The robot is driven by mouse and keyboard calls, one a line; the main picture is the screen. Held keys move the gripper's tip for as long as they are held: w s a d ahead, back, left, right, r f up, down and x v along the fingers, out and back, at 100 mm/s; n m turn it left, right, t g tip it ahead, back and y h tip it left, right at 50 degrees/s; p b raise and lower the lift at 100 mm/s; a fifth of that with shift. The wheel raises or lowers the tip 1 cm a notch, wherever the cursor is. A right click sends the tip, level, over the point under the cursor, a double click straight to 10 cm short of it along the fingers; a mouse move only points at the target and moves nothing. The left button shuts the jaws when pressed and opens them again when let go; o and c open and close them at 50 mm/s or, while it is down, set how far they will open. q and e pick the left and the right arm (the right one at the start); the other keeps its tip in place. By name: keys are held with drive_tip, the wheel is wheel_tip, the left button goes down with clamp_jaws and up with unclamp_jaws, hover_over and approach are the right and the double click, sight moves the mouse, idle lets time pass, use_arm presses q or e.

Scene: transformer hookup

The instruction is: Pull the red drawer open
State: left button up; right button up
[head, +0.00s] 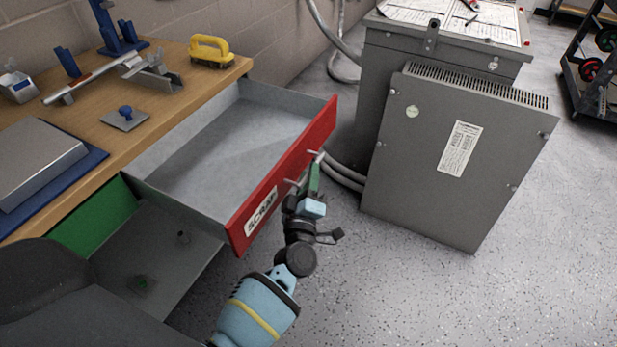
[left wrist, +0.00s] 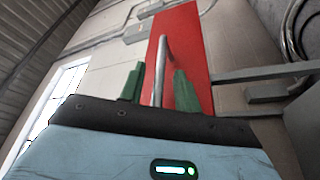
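The red drawer (head: 283,180), with a label reading SCRAP on its front, stands far out from the wooden workbench (head: 150,85). Its grey inside looks empty. Its metal handle (head: 293,183) is on the red front, partly hidden by my gripper. My left gripper (head: 314,178) is at the handle, in front of the drawer. In the left wrist view, the handle bar (left wrist: 160,70) stands between the two green fingers of my left gripper (left wrist: 158,88), with a visible gap on both sides. The fingers are apart. My right gripper is not in view.
A green drawer (head: 95,222) below is also open, with small dark items inside. A grey transformer cabinet (head: 440,150) stands to the right, with cables (head: 343,175) near the drawer's end. Speckled floor (head: 390,285) in front is clear.

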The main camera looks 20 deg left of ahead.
use_arm(q)
drive_tip(key=v, duration=0.7)
drive_tip(key=shift+s, duration=0.4)
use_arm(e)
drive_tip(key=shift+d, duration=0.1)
use_arm(q)
drive_tip(key=shift+d+f, duration=0.1)
drive_tip(key=shift+f, duration=0.05)
